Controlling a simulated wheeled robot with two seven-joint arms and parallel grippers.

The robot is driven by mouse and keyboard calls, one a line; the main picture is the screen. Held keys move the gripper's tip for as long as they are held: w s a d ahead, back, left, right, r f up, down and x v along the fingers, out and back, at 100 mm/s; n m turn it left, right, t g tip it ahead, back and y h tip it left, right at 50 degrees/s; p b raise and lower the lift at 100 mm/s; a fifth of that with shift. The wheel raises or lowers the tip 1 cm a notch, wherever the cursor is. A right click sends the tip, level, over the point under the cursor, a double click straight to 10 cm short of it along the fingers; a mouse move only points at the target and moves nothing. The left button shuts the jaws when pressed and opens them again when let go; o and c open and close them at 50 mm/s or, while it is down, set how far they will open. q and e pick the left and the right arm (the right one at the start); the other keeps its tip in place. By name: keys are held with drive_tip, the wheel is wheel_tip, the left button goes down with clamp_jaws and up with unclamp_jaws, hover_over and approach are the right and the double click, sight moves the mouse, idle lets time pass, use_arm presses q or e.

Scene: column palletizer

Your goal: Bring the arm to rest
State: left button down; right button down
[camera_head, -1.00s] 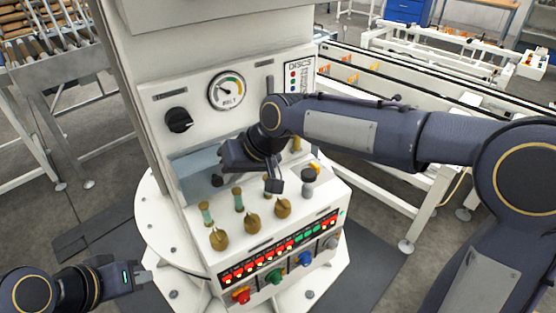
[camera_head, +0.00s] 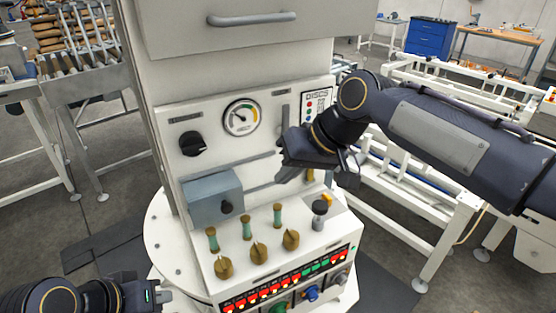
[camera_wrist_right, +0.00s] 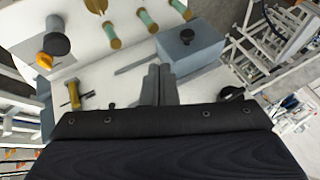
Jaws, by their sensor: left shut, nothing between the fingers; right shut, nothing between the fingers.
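My right arm comes in from the right in the head view. Its gripper (camera_head: 287,172) is in front of the white control cabinet (camera_head: 158,95), below and right of the round gauge (camera_head: 241,117). In the right wrist view the two fingers (camera_wrist_right: 158,85) are together with nothing between them. My left gripper (camera_head: 160,296) is at the bottom left of the head view, shut and empty, beside the cabinet's round base (camera_head: 165,245). The grey box (camera_head: 213,197) on the panel shows left of my right gripper, and it also shows in the right wrist view (camera_wrist_right: 190,48).
The panel carries a black knob (camera_head: 193,144), several brass-and-green levers (camera_head: 278,215), a black-topped knob (camera_head: 320,207) and a row of lit buttons (camera_head: 290,277). White conveyor frames (camera_head: 440,185) stand at the right. A roller conveyor (camera_head: 85,70) stands at the left.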

drive_tip(key=s+d+f+m+t+h, duration=0.1)
drive_tip(key=s+d+f+m+t, duration=0.3)
drive_tip(key=d, duration=0.9)
use_arm(q)
drive_tip(key=shift+s+d, duration=0.1)
drive_tip(key=shift+s, duration=0.25)
use_arm(e)
drive_tip(key=s+d+f+m+h, duration=0.1)
drive_tip(key=s+d+f+m, duration=0.1)
drive_tip(key=s+d+f, duration=0.4)
drive_tip(key=s+f, duration=0.4)
drive_tip(key=s, duration=0.3)
drive_tip(key=shift+f+h, duration=0.4)
